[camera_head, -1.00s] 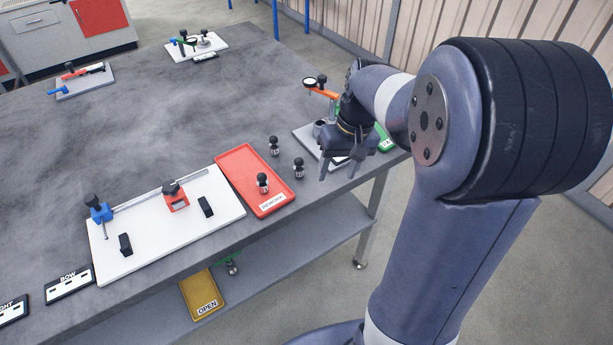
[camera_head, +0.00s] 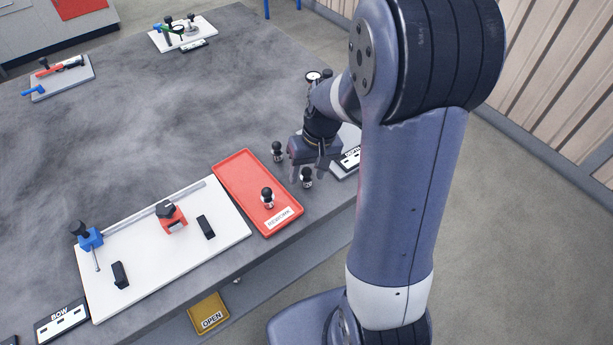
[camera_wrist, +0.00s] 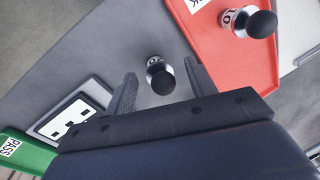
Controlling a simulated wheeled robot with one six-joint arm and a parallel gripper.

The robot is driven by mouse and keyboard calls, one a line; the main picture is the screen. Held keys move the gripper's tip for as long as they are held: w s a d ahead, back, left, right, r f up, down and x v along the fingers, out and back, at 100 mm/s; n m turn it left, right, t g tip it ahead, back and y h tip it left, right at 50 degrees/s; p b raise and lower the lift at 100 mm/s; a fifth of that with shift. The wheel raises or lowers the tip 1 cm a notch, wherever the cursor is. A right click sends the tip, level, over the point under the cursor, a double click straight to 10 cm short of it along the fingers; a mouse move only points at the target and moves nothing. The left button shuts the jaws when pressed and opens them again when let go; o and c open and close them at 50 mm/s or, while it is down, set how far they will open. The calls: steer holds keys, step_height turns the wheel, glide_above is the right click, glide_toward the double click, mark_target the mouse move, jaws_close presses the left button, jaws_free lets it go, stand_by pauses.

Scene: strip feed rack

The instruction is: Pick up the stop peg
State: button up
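Three small pegs with black ball knobs and silver, labelled bodies are in the head view, and I cannot tell which one is called the stop peg. One peg (camera_head: 306,179) stands on the table near its front edge, another (camera_head: 277,151) stands farther back, and a third (camera_head: 267,197) stands in the red tray. My gripper (camera_head: 308,174) is open and empty, pointing down over the front-edge peg. In the wrist view a peg (camera_wrist: 158,76) shows between the spread fingers, with no visible contact. The tray peg (camera_wrist: 248,22) shows at upper right.
The red tray (camera_head: 232,171) labelled rework lies left of my gripper. Left of it is a white board (camera_head: 140,262) with blue and red clamps. A black-and-white card (camera_wrist: 72,118) and a green tray (camera_wrist: 22,152) marked PASS lie at the wrist view's left. The table's front edge is close.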

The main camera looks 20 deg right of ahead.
steer(key=c, duration=1.1)
steer(key=shift+r, duration=0.1)
